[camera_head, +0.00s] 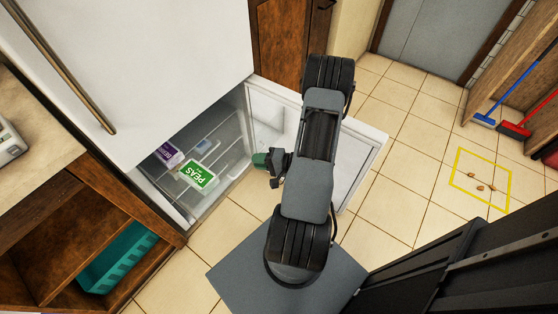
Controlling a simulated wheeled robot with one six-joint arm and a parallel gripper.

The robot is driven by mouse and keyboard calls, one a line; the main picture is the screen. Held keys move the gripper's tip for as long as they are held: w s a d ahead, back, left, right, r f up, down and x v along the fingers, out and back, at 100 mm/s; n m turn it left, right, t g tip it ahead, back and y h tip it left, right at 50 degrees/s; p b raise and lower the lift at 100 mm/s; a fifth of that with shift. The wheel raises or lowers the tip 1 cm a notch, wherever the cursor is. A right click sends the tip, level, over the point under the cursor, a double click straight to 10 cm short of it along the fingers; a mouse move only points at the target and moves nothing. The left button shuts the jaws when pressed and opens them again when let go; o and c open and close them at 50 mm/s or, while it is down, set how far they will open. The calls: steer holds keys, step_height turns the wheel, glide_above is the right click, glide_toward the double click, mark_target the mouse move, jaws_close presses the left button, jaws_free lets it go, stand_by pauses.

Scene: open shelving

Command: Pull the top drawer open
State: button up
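A white fridge-freezer (130,50) stands at the left with its lower compartment open. Inside is a clear drawer or shelf (212,158) holding a green and white peas pack (198,175) and a purple-labelled pack (168,153). The edges of separate drawers are hard to tell apart. The lower door (360,160) is swung open to the right, partly hidden behind my arm. My gripper (268,161) is beside the compartment's right side, in front of the open door. A small dark green piece shows at its tip; I cannot tell whether it is held, nor how the fingers stand.
A wooden shelf unit with a teal crate (118,258) is at lower left. Tiled floor (400,120) is free to the right. A yellow floor outline (483,152) holds several small brown bits. A blue broom (485,119) and red broom (513,129) lean at far right.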

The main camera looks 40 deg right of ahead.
steer(key=p+v, duration=0.2)
steer(key=v, duration=0.9)
steer(key=shift+s+d, duration=0.2)
steer(key=shift+s, duration=0.1)
